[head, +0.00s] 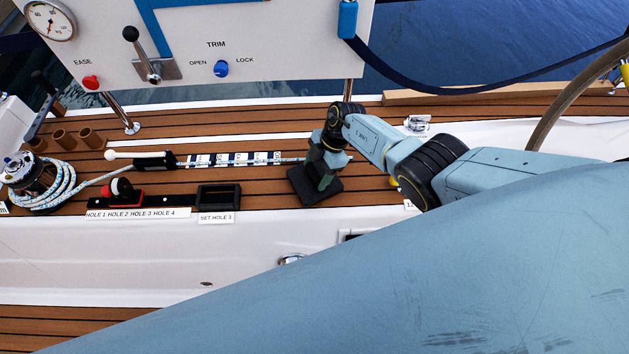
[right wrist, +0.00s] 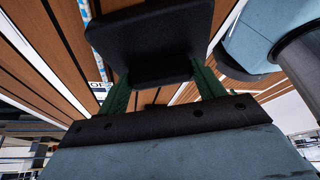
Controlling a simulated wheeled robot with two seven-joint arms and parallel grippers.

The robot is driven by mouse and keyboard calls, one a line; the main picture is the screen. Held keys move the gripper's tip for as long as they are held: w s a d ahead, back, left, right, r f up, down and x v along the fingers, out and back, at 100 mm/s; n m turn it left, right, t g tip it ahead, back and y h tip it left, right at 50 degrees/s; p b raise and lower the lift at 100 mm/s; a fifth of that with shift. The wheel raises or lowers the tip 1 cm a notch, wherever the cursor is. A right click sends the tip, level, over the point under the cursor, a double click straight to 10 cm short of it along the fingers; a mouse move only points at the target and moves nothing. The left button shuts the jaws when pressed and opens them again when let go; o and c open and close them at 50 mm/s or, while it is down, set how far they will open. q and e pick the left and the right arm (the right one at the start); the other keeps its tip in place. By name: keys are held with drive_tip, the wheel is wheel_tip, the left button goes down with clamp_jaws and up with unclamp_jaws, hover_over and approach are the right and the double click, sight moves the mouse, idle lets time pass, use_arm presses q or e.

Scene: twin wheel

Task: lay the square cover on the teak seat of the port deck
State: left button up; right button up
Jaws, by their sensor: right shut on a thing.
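The square cover (head: 308,190) is a black, thick, flat pad in the head view. My right gripper (head: 326,180) is shut on it, and the cover is at or just above the slatted brown teak (head: 255,178); I cannot tell whether they touch. In the right wrist view the cover (right wrist: 155,42) fills the top middle, between the green fingers of the right gripper (right wrist: 162,92), with teak slats behind it. Which part of the teak is the seat is not marked. My left gripper is not in view.
Left of the cover lie a striped rope (head: 235,159), a black open frame (head: 219,196) by a "SET HOLE 3" label, and a hole strip (head: 155,200) with a red-black knob. A winch (head: 22,172) stands far left. A white control panel (head: 280,45) rises behind.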

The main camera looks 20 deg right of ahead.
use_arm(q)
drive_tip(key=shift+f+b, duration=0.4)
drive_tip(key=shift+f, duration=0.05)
use_arm(e)
drive_tip(key=shift+f, duration=0.45)
drive_tip(key=o, duration=1.1)
drive_tip(key=shift+o, duration=0.8)
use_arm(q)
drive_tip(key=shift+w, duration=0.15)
use_arm(e)
drive_tip(key=p+v, duration=0.2)
drive_tip(key=v, duration=0.2)
drive_tip(key=shift+p, duration=0.35)
drive_tip(key=p+v, duration=0.2)
drive_tip(key=v, duration=0.1)
drive_tip(key=shift+d+r, duration=0.15)
drive_tip(key=shift+r, duration=0.2)
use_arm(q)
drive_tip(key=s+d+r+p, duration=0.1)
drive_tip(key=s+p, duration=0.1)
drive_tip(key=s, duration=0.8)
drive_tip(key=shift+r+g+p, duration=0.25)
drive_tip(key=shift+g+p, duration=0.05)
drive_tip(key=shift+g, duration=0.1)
use_arm(e)
drive_tip(key=shift+v, duration=2.75)
